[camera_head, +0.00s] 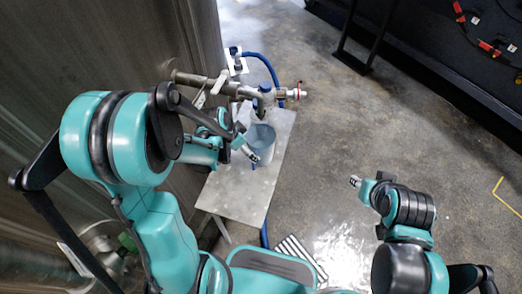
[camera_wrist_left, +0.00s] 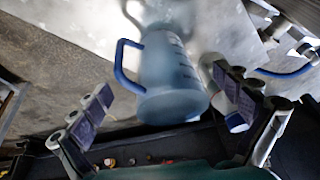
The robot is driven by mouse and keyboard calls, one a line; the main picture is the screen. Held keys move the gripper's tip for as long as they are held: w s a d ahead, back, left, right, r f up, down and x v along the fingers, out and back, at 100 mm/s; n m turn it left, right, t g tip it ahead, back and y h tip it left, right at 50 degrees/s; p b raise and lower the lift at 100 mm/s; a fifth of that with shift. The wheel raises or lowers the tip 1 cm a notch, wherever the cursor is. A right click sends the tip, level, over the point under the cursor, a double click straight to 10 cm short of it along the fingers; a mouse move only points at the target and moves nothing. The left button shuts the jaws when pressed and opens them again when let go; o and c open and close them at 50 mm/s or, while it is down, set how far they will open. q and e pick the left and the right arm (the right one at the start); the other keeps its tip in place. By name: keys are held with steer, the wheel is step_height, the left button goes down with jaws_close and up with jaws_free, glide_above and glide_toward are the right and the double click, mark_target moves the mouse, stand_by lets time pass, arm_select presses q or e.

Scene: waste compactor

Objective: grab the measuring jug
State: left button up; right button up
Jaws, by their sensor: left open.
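The measuring jug (camera_head: 262,143) is translucent blue-grey and stands on a metal plate (camera_head: 232,192), below a pipe outlet. In the left wrist view the jug (camera_wrist_left: 172,80) appears between my two fingers, with its blue handle on the left and printed marks on its side. My left gripper (camera_head: 246,152) is beside the jug, and its fingers (camera_wrist_left: 163,84) are spread open. I see no clear contact, and the distance to the jug is hard to judge. My right gripper (camera_head: 355,181) is away to the right over the floor, too small to tell its opening.
A metal pipe (camera_head: 215,86) with a valve and red handle (camera_head: 300,92) runs just above the jug. A blue hose (camera_head: 272,70) curves behind it. A steel wall (camera_head: 120,50) stands close on the left. The concrete floor (camera_head: 345,120) to the right is clear.

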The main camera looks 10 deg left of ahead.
arm_select(q)
steer(key=w+d+f+b, duration=0.2)
steer(key=w+d+f, duration=0.1)
steer(key=w+f, duration=0.1)
steer(key=shift+w+f+b, duration=0.35)
steer(key=shift+w+b, duration=0.05)
steer(key=shift+w, duration=0.2)
steer(key=shift+d+r, duration=0.1)
steer(key=c, duration=1.6)
